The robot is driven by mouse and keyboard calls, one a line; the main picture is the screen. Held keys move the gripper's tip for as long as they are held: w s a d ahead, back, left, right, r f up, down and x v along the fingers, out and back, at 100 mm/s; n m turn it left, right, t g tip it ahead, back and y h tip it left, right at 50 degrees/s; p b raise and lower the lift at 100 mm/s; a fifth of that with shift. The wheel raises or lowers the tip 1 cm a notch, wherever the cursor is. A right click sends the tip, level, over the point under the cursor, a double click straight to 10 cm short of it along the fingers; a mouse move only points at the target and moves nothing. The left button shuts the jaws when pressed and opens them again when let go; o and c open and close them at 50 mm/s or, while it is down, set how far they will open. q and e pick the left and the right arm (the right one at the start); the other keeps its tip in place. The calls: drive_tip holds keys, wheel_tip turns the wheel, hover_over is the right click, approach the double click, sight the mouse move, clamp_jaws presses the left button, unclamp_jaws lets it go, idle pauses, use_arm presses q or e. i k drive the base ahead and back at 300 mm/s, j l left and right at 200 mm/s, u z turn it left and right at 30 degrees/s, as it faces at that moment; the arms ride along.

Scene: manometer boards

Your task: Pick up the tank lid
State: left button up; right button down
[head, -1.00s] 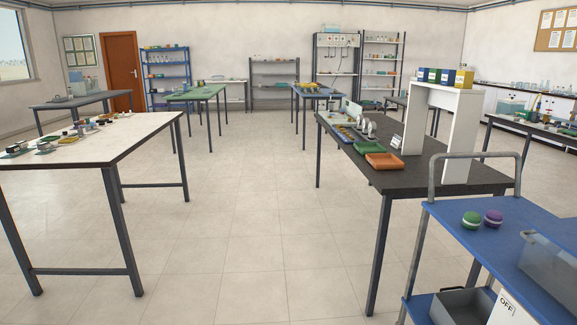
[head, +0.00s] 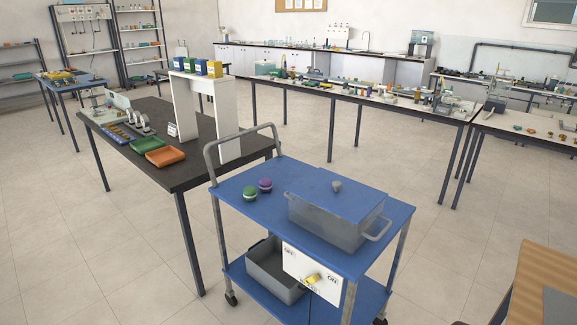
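The tank lid (head: 352,194) is a flat blue panel with a small grey knob (head: 336,185) on top. It lies on a translucent grey tank (head: 325,222) with side handles. The tank stands on the right part of a blue cart's top shelf (head: 232,188). Neither of my grippers shows in the head view.
A green-and-white round item (head: 249,193) and a purple one (head: 265,185) sit left of the tank. A grey bin (head: 270,268) is on the lower shelf, near an OFF/ON panel (head: 311,271). A black table (head: 187,174) stands behind the cart. Floor at front left is clear.

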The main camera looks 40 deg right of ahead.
sight(352, 200)
drive_tip(key=z, duration=2.25)
drive_tip(key=i+j+z, duration=0.15)
drive_tip(key=j+z, duration=0.45)
drive_tip(key=j, duration=0.2)
drive_tip(key=i+j+z, duration=0.1)
drive_tip(key=j+z, duration=0.2)
drive_tip(key=j, duration=0.15)
